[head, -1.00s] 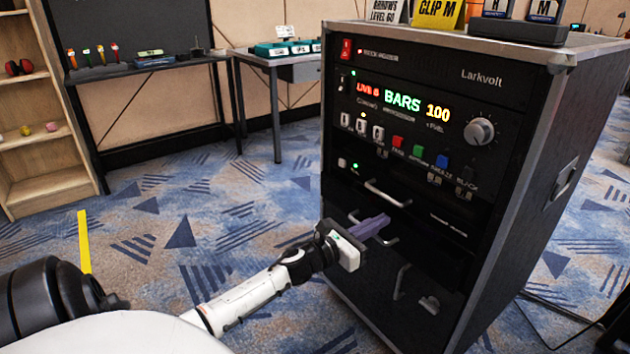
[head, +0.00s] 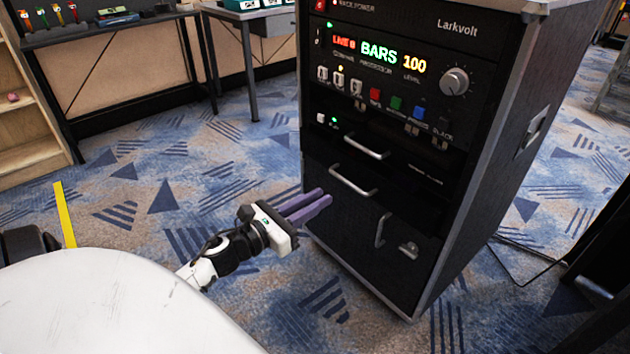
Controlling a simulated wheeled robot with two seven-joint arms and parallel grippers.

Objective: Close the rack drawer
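The black equipment rack (head: 478,200) stands right of centre in the head view. Two drawer fronts with silver bar handles sit below its controls: an upper handle (head: 365,146) and a lower handle (head: 353,180). The lower drawer front looks about level with the rack face, but a small gap cannot be ruled out. My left gripper (head: 326,196) points at the rack's lower left side, below and left of the lower handle. Its two purple fingers lie close together with nothing visible between them; touching the rack is not clear. My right gripper is out of view.
A lower black panel with an upright handle (head: 381,230) and a latch (head: 409,250) is under the drawers. A table (head: 243,12) and a wooden shelf (head: 30,157) stand behind at left. A cable lies right of the rack. Carpet left of the rack is clear.

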